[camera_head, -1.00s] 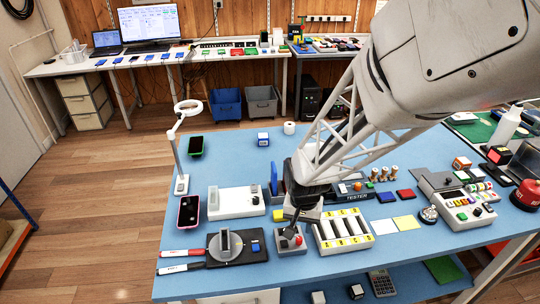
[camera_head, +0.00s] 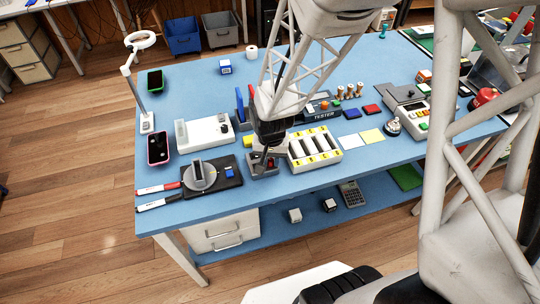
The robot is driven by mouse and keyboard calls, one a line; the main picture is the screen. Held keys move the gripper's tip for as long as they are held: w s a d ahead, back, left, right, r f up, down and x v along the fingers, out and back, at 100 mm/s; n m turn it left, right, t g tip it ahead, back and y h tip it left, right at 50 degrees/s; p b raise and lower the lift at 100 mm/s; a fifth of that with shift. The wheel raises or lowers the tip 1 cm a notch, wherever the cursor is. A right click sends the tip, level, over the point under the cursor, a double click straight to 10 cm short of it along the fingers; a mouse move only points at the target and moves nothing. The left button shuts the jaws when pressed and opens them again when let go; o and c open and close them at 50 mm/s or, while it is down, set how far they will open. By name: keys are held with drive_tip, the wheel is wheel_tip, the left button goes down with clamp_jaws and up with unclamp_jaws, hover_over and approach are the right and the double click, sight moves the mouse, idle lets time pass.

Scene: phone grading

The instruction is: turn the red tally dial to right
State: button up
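A small grey box (camera_head: 257,171) with a red part (camera_head: 271,162) on top stands near the table's front edge, left of the battery tray. The red part looks like the red tally dial, but it is small and partly covered, so its pointing direction cannot be read. My gripper (camera_head: 266,153) points down right over this box, with its fingertips at or just above its top. Whether the fingers touch the dial, or are open or shut, cannot be made out.
A white tray with yellow labels (camera_head: 292,150) stands close to the right. A black plate (camera_head: 227,181) with a large grey dial (camera_head: 199,175) lies to the left. A white device (camera_head: 190,138) stands behind it. Cards and coloured blocks lie farther right.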

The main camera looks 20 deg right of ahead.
clamp_jaws()
drive_tip(key=shift+m, duration=0.6)
drive_tip(key=m, duration=1.2)
drive_tip(key=shift+o, duration=0.8)
unclamp_jaws()
drive_tip(key=shift+r, duration=0.1)
